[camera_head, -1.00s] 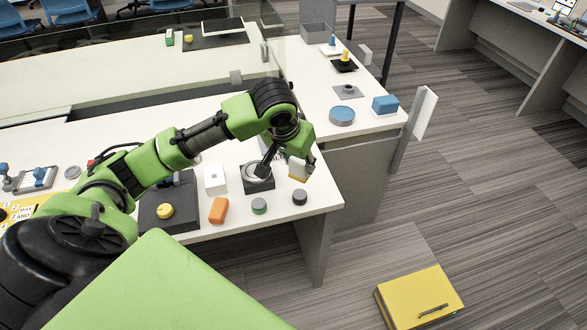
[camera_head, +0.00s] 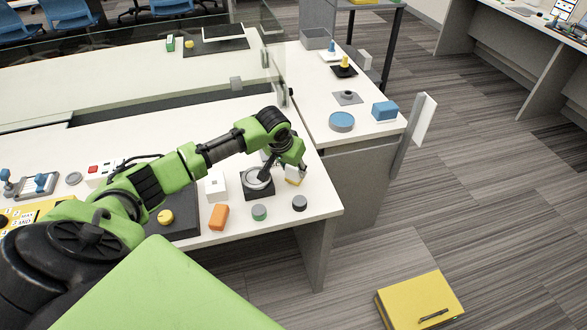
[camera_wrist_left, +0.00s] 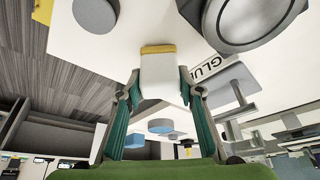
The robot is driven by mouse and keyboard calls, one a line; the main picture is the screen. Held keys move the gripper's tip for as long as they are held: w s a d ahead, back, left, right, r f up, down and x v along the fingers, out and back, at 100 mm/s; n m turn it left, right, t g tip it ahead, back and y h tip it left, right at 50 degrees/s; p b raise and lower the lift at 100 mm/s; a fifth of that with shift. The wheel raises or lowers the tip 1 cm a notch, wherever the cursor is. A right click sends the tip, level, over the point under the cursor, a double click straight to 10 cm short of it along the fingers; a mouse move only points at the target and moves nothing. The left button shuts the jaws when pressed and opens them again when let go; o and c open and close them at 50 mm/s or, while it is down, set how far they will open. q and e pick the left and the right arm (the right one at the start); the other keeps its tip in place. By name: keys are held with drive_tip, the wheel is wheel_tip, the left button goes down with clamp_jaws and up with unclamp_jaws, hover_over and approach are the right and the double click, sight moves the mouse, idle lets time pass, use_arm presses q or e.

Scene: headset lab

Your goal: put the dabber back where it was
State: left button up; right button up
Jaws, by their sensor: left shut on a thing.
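The dabber is a small white block with a yellow end; it shows in the head view (camera_head: 293,177) and in the left wrist view (camera_wrist_left: 159,75). My left gripper (camera_wrist_left: 159,82) is shut on its white body, with one finger on each side. In the head view the left gripper (camera_head: 288,166) holds it just right of the round glue dish (camera_head: 258,182) on its black square base. The dish's rim (camera_wrist_left: 222,43) and the "GLUE" lettering show in the left wrist view. Whether the dabber touches the table is unclear. My right gripper is not in view.
A dark round piece (camera_head: 300,203), a green-topped one (camera_head: 259,213), an orange block (camera_head: 219,217) and a white box (camera_head: 216,185) stand near the dish. A grey stand (camera_wrist_left: 232,88) shows beside the lettering. The table edge is close in front.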

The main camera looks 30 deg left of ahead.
use_arm(q)
drive_tip(key=shift+f, duration=0.3)
drive_tip(key=shift+f, duration=0.15)
drive_tip(key=o, duration=1)
drive_tip(key=shift+r, duration=0.3)
drive_tip(key=v, duration=1.2)
drive_tip(key=shift+f, duration=0.15)
